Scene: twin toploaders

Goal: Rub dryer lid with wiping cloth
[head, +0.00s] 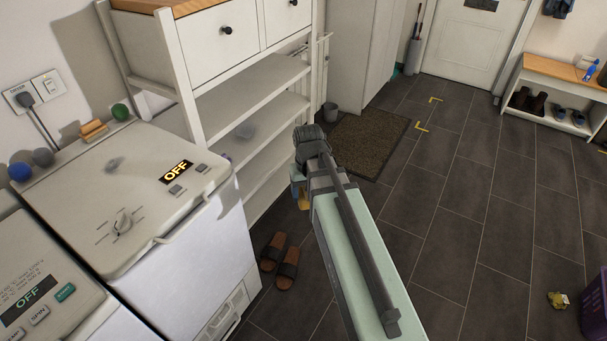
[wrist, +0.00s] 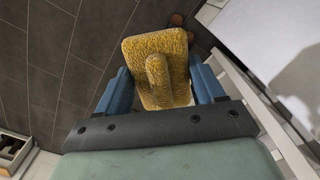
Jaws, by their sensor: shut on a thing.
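My gripper (head: 299,190) is out over the floor, to the right of the machines and in front of the shelf unit. In the wrist view its blue fingers (wrist: 160,88) are shut on the yellow, fuzzy wiping cloth (wrist: 155,48). In the head view only a small yellow bit of the cloth (head: 304,201) shows below the gripper. The machine with a knob, apparently the dryer, has a pale lid (head: 80,190) at the left, with a grey smudge on it. The cloth is apart from this lid.
A second machine (head: 35,270) with a SPIN button is at the lower left. Balls and a brush (head: 93,130) lie along the back edge. The white shelf unit (head: 245,100) stands beside the dryer. Slippers (head: 273,262) lie on the floor. Open floor extends right.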

